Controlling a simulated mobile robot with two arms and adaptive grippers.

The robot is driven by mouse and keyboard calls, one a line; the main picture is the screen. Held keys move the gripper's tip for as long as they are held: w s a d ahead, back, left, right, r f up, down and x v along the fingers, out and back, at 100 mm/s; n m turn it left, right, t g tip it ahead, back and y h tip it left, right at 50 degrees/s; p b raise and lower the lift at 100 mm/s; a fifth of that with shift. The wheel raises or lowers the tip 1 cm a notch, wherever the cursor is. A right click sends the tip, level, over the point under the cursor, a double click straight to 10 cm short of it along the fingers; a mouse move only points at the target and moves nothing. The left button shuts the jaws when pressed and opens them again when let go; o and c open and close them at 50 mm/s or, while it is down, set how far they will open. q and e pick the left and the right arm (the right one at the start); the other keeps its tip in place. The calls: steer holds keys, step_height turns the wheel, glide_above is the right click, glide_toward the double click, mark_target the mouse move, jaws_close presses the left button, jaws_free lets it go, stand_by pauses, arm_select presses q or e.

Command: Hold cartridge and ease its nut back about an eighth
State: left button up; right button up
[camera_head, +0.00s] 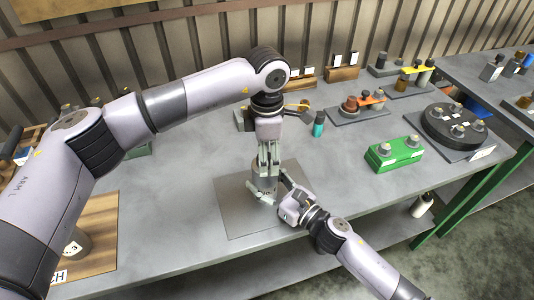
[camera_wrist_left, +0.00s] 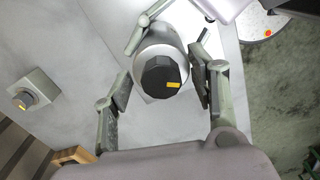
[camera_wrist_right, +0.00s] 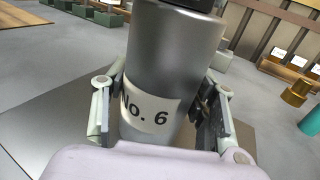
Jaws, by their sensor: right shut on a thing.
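The cartridge is a grey metal cylinder (camera_wrist_right: 172,60) with a "No. 6" label (camera_wrist_right: 152,108). It stands upright on a grey plate (camera_head: 233,215) in the head view. Its black faceted nut (camera_wrist_left: 160,76) with a yellow mark shows from above in the left wrist view; only its lower edge (camera_wrist_right: 196,4) shows in the right wrist view. My right gripper (camera_head: 273,189) is shut on the cartridge body from the side. My left gripper (camera_head: 267,168) points down over the cartridge; its fingers (camera_wrist_left: 161,90) are open on either side of the nut, with gaps to it.
A green block (camera_head: 394,153) and a round black holder (camera_head: 455,127) stand to the right. A teal bottle (camera_head: 319,124) and a fixture with orange parts (camera_head: 358,108) stand behind. A wooden board (camera_head: 95,235) lies at the left. The bench around the plate is mostly clear.

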arm_select(q)
steer(key=c, duration=1.1)
steer(key=shift+n, duration=0.4)
steer(key=n, duration=0.3)
steer(key=shift+w+n, duration=0.1)
steer(key=shift+n, duration=0.3)
steer(key=shift+w+a+n, duration=0.1)
steer(key=shift+n, duration=2.1)
steer(key=o, duration=1.1)
steer(key=shift+o, duration=0.2)
